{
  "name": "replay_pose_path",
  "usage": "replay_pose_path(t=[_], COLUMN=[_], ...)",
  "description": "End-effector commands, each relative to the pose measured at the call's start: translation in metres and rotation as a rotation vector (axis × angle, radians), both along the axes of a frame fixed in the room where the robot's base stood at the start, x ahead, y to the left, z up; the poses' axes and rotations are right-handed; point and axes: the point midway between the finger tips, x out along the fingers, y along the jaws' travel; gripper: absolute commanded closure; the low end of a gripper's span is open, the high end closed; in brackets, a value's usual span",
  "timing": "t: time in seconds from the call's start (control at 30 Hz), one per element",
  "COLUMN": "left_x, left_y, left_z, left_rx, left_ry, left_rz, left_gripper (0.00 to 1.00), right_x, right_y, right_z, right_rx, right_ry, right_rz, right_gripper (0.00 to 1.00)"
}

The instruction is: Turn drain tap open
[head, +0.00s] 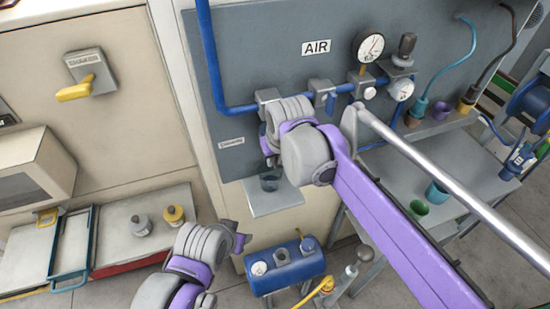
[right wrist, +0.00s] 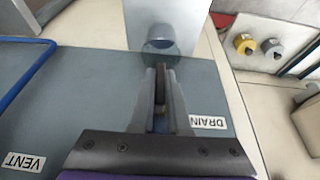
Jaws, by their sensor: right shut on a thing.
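My right gripper (head: 272,160) is at the grey panel, just right of the small drain label (head: 231,142) and above a small cup. In the right wrist view its fingers (right wrist: 161,82) are close together on a thin dark piece, the drain tap handle (right wrist: 161,92), beside the DRAIN label (right wrist: 208,122). The tap body is hidden by my gripper and wrist in the head view, so I cannot tell how far it is turned. My left gripper (head: 238,240) is at the lower middle, apart from the panel; its fingers do not show clearly.
The clear cup (head: 270,181) stands on a small shelf (head: 278,200) under my right gripper. A blue pipe (head: 213,70), a gauge (head: 369,46) and blue valve (head: 322,88) are on the panel. A blue tank (head: 285,268) sits below.

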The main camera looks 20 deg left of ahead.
Motion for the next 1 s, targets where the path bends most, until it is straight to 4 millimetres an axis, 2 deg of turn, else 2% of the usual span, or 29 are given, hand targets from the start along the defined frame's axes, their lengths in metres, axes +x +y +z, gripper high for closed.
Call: replay_pose_path(t=[0.13,0.17,0.3,0.67,0.77,1.0], left_x=[0.001,0.001,0.001,0.000,0.000,0.001], left_y=[0.000,0.000,0.000,0.000,0.000,0.000], left_z=[0.001,0.001,0.001,0.000,0.001,0.002], left_rx=[0.000,0.000,0.000,0.000,0.000,0.000], left_ry=[-0.001,-0.001,-0.001,0.000,-0.001,-0.002], left_rz=[0.000,0.000,0.000,0.000,0.000,0.000], left_gripper=[0.50,0.50,0.50,0.50,0.50,0.50], right_x=[0.003,0.003,0.003,0.000,-0.003,-0.019], right_y=[0.001,0.001,0.001,0.000,-0.002,-0.012], right_z=[0.003,0.003,0.003,0.005,0.015,0.060], right_rx=[0.003,0.003,0.004,0.003,0.002,0.002], right_ry=[-0.011,-0.011,-0.010,-0.005,-0.004,-0.006], right_rz=[0.001,0.001,0.000,0.001,0.001,0.002], right_gripper=[1.00,0.81,0.56,0.56,0.56,0.56])
